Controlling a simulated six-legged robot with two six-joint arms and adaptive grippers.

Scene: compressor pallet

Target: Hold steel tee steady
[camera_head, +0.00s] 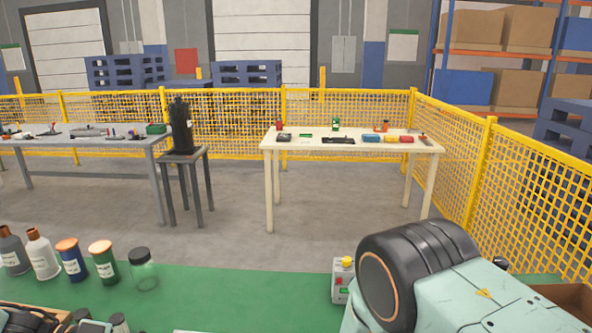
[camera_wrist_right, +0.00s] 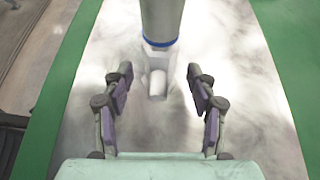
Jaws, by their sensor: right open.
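In the right wrist view, a pale grey metal fitting with a short round stub, which looks like the steel tee (camera_wrist_right: 156,72), sits between the fingers of my right gripper (camera_wrist_right: 160,76). The gripper is open, with a clear gap between each finger and the fitting. A thick grey cylinder with a blue band (camera_wrist_right: 161,18) meets the fitting at its far end. I cannot tell whether the two are joined. The tee cannot be made out in the head view, where my right arm fills the lower right. My left gripper is not in view.
On the green bench (camera_head: 220,285) stand several bottles and jars, including a clear black-lidded jar (camera_head: 142,270). Beyond are a white table (camera_head: 350,146), a grey table (camera_head: 90,140) and yellow mesh fencing (camera_head: 530,180).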

